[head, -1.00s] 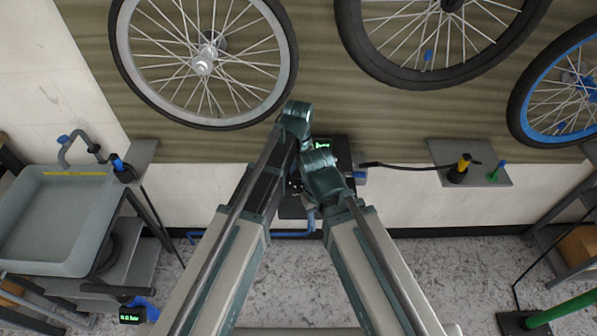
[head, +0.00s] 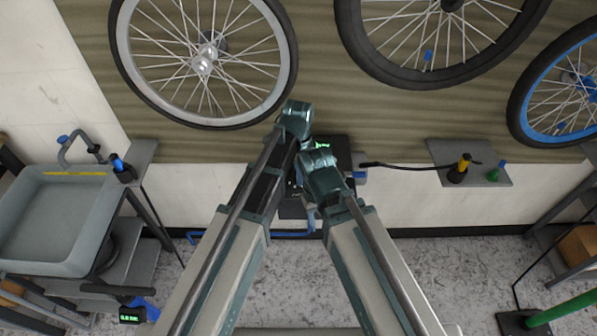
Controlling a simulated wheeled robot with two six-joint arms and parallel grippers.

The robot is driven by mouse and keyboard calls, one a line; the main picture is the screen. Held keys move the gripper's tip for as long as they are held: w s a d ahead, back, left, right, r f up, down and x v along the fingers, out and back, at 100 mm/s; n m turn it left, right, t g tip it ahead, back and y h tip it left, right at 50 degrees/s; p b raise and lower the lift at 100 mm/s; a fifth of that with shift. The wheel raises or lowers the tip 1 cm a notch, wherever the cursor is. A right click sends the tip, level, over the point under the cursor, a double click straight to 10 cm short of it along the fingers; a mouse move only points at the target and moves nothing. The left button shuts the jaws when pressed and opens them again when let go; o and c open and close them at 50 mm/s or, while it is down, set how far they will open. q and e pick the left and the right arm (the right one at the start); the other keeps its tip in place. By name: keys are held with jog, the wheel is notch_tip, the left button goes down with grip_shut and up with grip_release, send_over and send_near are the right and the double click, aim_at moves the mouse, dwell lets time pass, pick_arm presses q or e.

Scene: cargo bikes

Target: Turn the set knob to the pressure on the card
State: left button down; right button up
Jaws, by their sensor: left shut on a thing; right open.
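A dark box with a small lit green display (head: 322,146), too small to read, is on the wall below the wheels. My two wrists cover its left and middle parts. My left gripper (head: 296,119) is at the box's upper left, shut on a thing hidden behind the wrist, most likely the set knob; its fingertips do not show. My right gripper (head: 319,163) is just below and right of it, open, in front of the box. The knob itself is hidden. I cannot make out a card with a pressure on it.
A black hose (head: 405,166) runs right from the box towards a grey shelf (head: 440,152) with a yellow-topped black fitting (head: 460,168) and a green and blue piece (head: 495,173). Wheels hang above. A grey basin (head: 45,225) stands left.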

dwell(0.5)
pick_arm(q)
jog(key=shift+c, duration=1.7)
grip_release()
jog(key=shift+r, duration=0.1)
notch_tip(320, 180, up, 14)
jog(key=p, duration=1.4)
jog(key=shift+f, duration=0.2)
